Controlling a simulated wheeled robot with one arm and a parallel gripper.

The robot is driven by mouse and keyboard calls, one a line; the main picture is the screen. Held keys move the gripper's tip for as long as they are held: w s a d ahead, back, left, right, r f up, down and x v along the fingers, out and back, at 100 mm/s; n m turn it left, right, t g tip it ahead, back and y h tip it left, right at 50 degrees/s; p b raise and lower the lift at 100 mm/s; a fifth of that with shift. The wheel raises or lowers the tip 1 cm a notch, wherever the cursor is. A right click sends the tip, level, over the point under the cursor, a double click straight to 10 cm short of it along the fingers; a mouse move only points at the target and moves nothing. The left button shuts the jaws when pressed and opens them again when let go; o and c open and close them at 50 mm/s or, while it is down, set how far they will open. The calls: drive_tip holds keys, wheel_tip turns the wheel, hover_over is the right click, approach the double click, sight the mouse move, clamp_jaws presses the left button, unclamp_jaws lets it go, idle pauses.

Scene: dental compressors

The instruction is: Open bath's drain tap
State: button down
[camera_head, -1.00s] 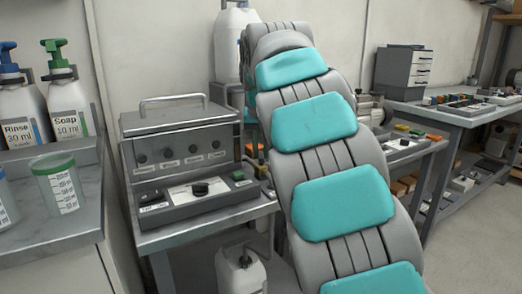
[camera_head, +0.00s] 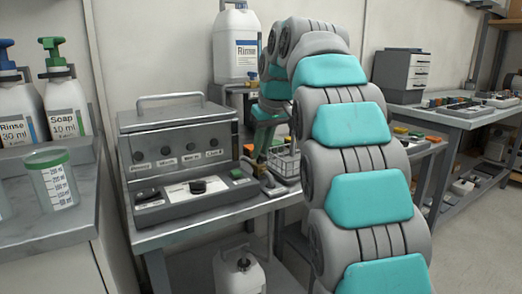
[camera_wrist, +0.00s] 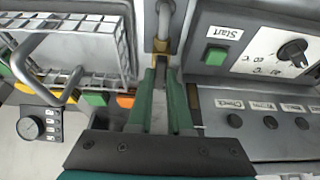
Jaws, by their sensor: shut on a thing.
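The bath (camera_head: 178,135) is a grey metal box with a handled lid and several knobs, on a steel bench at centre left. Its panel with a dial and green Start button also shows at the right of the wrist view (camera_wrist: 265,50). The drain tap (camera_wrist: 162,46), a brass-coloured fitting on a metal pipe, is at my fingertips beside the bath. My gripper (camera_wrist: 160,75) has green fingers, shut on the tap; the exact contact is partly hidden. In the head view my gripper (camera_head: 262,148) points down at the bath's right side.
A wire basket (camera_head: 285,162) stands right of the gripper; it also shows at the upper left of the wrist view (camera_wrist: 75,45). A white Rinse jug (camera_head: 237,45) stands behind. A white can (camera_head: 240,272) is below the bench. Pump bottles and a cup (camera_head: 52,180) are at left.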

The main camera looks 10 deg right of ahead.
idle(0.4)
drive_tip(key=c, duration=0.8)
unclamp_jaws()
drive_tip(key=shift+c, duration=0.2)
drive_tip(key=a+p+v, duration=0.1)
drive_tip(key=p+v, duration=0.1)
drive_tip(key=v, duration=0.5)
drive_tip(key=shift+s+d+r+p, duration=0.2)
drive_tip(key=shift+d+r+p, duration=0.15)
drive_tip(key=shift+d, duration=0.2)
drive_tip(key=s+f+m+g, duration=0.1)
drive_tip(key=s+f+g, duration=0.1)
drive_tip(key=s+f, duration=0.8)
drive_tip(key=s+f+m+g+h, duration=0.1)
drive_tip(key=s+f+g, duration=0.1)
drive_tip(key=s+f, duration=0.9)
drive_tip(key=s+f+m+g, duration=0.1)
drive_tip(key=s+f+g, duration=0.1)
drive_tip(key=s+f, duration=0.8)
drive_tip(key=s+a, duration=0.1)
drive_tip(key=s, duration=0.8)
drive_tip(key=shift+s+f+m, duration=0.3)
drive_tip(key=shift+s+f, duration=0.1)
